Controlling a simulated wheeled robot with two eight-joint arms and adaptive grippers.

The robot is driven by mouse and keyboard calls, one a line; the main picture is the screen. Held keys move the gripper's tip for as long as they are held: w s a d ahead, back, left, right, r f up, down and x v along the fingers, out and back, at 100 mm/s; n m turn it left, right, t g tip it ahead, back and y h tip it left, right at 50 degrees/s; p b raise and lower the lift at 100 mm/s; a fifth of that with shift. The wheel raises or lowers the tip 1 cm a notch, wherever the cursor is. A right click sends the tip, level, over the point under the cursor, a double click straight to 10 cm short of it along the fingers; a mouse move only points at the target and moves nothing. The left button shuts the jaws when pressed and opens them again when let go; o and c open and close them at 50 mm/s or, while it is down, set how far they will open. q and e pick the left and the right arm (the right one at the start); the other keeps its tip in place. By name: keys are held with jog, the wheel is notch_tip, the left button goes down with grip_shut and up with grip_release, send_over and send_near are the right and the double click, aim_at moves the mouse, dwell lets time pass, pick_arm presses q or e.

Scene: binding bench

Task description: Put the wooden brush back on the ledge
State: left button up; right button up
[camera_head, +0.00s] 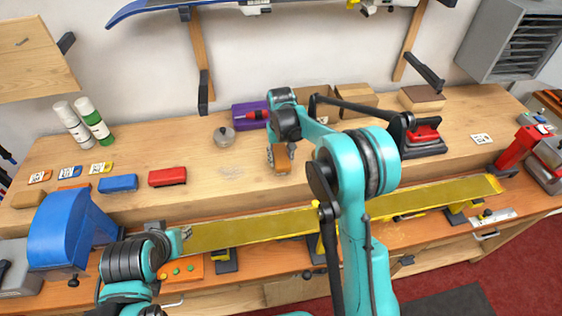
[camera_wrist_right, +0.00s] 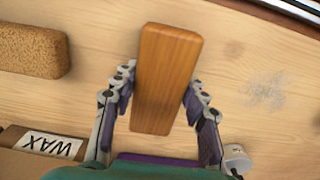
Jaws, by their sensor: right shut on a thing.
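The wooden brush (camera_head: 282,162) is an orange-brown block. It is at my right gripper (camera_head: 279,156), over the ledge (camera_head: 225,178), the raised wooden shelf along the back of the bench. In the right wrist view the brush (camera_wrist_right: 166,80) lies between the two fingers of the right gripper (camera_wrist_right: 157,108), which is shut on it. Whether its underside touches the ledge is hard to tell. My left gripper (camera_head: 178,240) is at the left end of a long yellow ski (camera_head: 250,230); its fingers are too small and covered to read.
A red iron (camera_head: 424,136) is further right.

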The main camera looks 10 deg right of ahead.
jog(key=shift+f, duration=0.6)
pick_arm(q)
jog(key=shift+f, duration=0.15)
pick_arm(e)
jog(key=shift+f, duration=0.1)
jog(key=o, duration=1.1)
pick_arm(q)
jog(key=shift+f, duration=0.1)
